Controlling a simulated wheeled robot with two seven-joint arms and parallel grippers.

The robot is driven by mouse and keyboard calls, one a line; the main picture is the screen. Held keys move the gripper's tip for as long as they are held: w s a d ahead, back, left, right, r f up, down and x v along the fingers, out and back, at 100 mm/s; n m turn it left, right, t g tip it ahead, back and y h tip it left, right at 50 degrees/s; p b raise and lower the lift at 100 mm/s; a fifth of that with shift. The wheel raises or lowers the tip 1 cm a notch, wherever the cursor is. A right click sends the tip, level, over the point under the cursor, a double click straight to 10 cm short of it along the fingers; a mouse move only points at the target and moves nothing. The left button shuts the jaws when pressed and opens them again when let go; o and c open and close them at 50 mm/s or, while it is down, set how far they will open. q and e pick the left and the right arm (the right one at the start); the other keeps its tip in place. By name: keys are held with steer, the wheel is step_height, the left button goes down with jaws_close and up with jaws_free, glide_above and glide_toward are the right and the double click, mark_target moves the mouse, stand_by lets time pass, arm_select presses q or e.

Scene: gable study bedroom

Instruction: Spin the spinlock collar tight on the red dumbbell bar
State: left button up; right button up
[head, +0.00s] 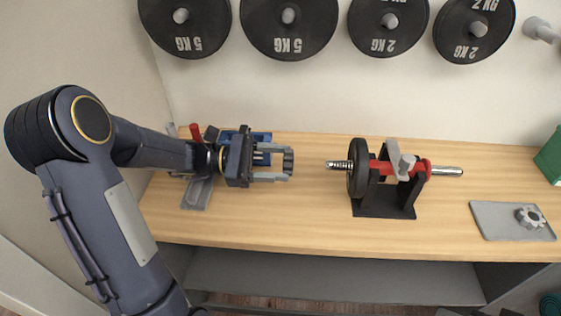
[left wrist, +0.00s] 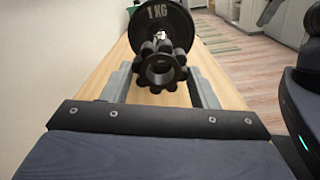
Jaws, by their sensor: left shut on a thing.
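The red dumbbell bar (head: 428,167) lies level in a black stand (head: 385,207), with a grey clamp piece (head: 402,160) over it. A black weight plate (head: 358,168) sits on its left part, and its threaded left end (head: 340,165) sticks out bare toward my gripper. My left gripper (head: 280,164) is shut on a dark lobed spinlock collar (head: 289,161), left of the threaded end with a gap between. In the left wrist view the collar (left wrist: 159,68) sits between the fingers, its hole facing the camera, in front of the "1 KG" plate (left wrist: 166,20). My right gripper is not in view.
A grey tray (head: 490,220) at the right holds a silvery star-shaped collar (head: 529,216). A blue item (head: 260,137) and a red-handled item (head: 195,132) are behind my left gripper. Weight plates (head: 288,25) hang on the wall. The bench front (head: 300,232) is clear.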

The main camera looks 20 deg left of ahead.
arm_select(q)
steer(key=shift+r, duration=0.1)
steer(key=shift+x, duration=2.8)
steer(key=shift+p, duration=0.65)
steer(key=shift+x, duration=1.35)
